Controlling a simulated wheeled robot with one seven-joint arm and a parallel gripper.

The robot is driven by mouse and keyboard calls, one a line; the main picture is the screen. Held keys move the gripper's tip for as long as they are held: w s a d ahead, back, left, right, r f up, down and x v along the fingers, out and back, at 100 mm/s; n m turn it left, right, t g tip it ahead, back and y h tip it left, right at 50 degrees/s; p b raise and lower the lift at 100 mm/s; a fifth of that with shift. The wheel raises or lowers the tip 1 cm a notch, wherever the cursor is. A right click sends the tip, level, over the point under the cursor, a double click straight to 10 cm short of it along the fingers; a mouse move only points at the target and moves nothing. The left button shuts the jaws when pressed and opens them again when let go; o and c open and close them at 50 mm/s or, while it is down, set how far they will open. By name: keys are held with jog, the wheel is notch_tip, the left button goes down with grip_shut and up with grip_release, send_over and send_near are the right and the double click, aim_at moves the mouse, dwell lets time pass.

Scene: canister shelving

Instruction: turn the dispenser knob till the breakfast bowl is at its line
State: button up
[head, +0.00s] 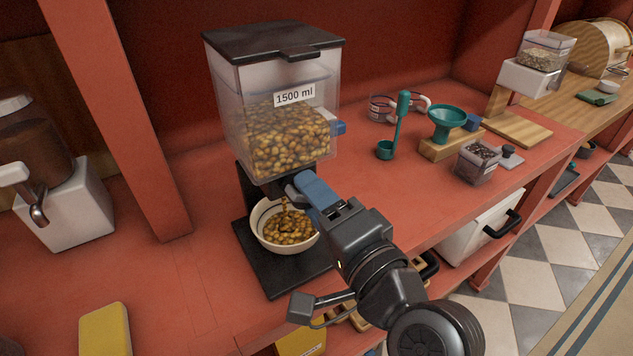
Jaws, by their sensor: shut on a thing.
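The dispenser (234,96) is a clear bin with a black lid and a 1500 ml label, partly filled with golden-brown cereal pieces. Its knob is mostly hidden by my gripper (296,188), which is shut on it below the bin. The breakfast bowl (258,236) is cream-white and stands upright on the black base under the outlet. Cereal pieces (288,226) lie in the bowl, and some pieces show in the air below the outlet. A dark line shows inside the bowl's wall; the cereal's level against it is hard to tell.
A teal scoop (385,150), a teal funnel (447,116) on a wooden stand and a small dark-filled canister (477,162) stand to the right. A white dispenser with dark contents (68,209) stands left, beyond a red post (122,117). A yellow block (105,329) lies at front left.

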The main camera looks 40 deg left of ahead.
jog(key=m+p, duration=0.1)
jog(key=m, duration=0.3)
jog(key=shift+m, duration=0.3)
jog(key=shift+f+m, duration=0.15)
jog(key=shift+m, duration=2.05)
jog(key=o, duration=1)
jog(key=shift+o, duration=0.2)
jog(key=b+v, duration=0.1)
jog(key=v, duration=0.6)
jog(key=shift+d, duration=0.4)
